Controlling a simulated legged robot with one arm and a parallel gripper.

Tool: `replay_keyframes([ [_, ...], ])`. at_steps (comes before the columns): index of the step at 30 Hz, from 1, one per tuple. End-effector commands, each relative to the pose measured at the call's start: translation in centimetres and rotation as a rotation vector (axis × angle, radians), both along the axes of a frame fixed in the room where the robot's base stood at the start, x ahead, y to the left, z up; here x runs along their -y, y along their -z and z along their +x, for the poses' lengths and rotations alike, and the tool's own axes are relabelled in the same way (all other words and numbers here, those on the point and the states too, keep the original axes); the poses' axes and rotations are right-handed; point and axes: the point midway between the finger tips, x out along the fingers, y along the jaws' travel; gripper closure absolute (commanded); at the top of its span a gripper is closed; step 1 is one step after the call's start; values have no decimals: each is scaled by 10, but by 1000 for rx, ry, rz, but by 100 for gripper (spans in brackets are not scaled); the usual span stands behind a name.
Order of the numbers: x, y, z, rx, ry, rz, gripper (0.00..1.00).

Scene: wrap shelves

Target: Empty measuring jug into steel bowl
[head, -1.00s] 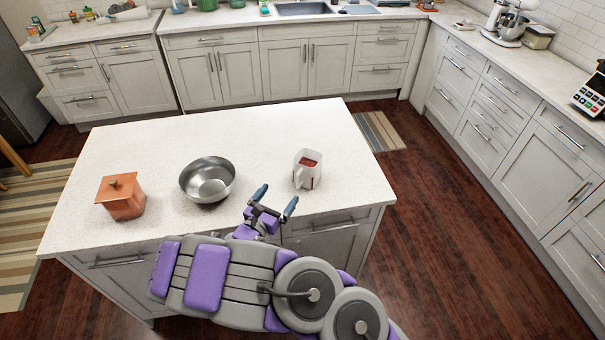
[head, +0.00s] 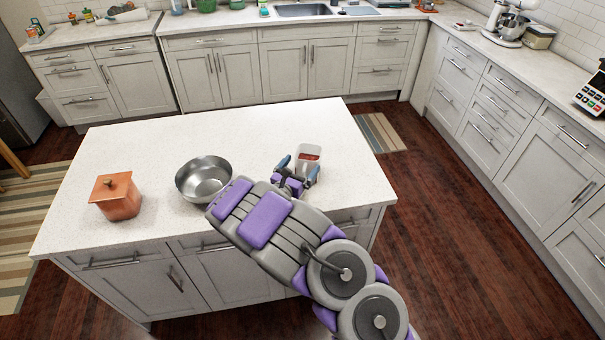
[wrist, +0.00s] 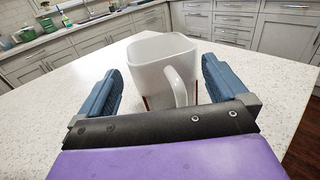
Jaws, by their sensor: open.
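The white measuring jug (head: 307,155) stands upright on the island counter, with something red inside. In the wrist view the jug (wrist: 152,62) is straight ahead, its handle (wrist: 179,88) turned toward me. My gripper (head: 299,168) is open, with one finger on either side of the jug's near part and handle. In the wrist view the gripper (wrist: 163,85) shows gaps between both blue fingers and the jug. The steel bowl (head: 204,180) stands on the counter to the left of the jug and looks empty. My arm is close to the bowl's right side.
A copper lidded canister (head: 117,196) stands at the left of the island counter (head: 240,133). The counter behind the bowl and jug is clear. Cabinets line the back and right walls.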

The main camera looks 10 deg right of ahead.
Motion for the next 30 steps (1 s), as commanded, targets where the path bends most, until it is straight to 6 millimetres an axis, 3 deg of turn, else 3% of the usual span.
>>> replay_keyframes([
  [10, -2, 0, 5, 0, -2, -8, 2],
  [30, 0, -1, 5, 0, -1, -4, 66],
])
